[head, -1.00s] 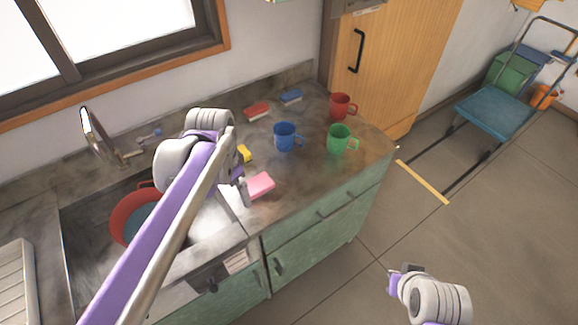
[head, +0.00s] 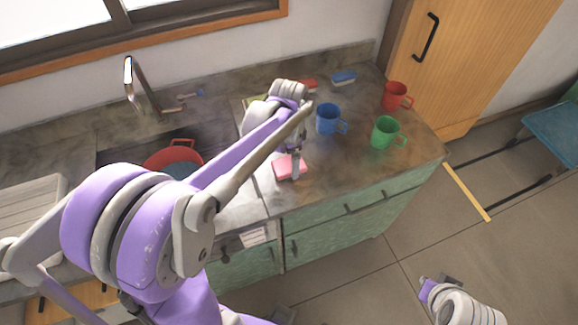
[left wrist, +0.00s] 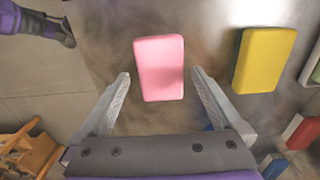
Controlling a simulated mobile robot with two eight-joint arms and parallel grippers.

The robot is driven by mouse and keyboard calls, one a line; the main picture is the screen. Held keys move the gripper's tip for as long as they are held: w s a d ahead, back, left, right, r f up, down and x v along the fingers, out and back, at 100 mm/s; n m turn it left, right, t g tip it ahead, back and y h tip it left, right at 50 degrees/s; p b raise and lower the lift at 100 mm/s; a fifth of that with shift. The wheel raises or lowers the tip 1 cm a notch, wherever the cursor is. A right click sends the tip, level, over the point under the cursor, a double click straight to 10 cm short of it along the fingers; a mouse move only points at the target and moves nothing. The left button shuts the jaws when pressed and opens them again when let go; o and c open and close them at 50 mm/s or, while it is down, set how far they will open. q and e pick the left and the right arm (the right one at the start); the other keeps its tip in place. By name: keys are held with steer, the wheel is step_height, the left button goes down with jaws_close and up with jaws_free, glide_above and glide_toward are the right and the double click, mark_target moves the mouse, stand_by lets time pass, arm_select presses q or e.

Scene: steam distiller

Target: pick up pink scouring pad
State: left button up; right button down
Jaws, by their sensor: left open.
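The pink scouring pad (head: 285,168) lies flat on the worn countertop, near its front edge. In the left wrist view the pink pad (left wrist: 159,68) lies straight ahead. My left gripper (head: 293,166) is over the pad in the head view, and one finger hides part of it. In the left wrist view the left gripper (left wrist: 160,79) is open, with its fingertips on either side of the pad's near part and a gap on each side. It holds nothing. My right gripper (head: 439,286) is at the lower right over the floor; its jaws are unclear.
A yellow pad (left wrist: 264,60) lies beside the pink one. A blue mug (head: 328,119), green mug (head: 386,134) and red mug (head: 395,96) stand to the right. A blue-topped pad (head: 343,77) lies at the back. A red pot (head: 172,158) sits in the sink.

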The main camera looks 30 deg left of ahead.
arm_select(q)
steer(key=shift+w+f, duration=0.1)
steer(key=shift+f, duration=1.35)
steer(key=c, duration=1.2)
steer(key=shift+c, duration=0.2)
steer(key=shift+r, duration=0.15)
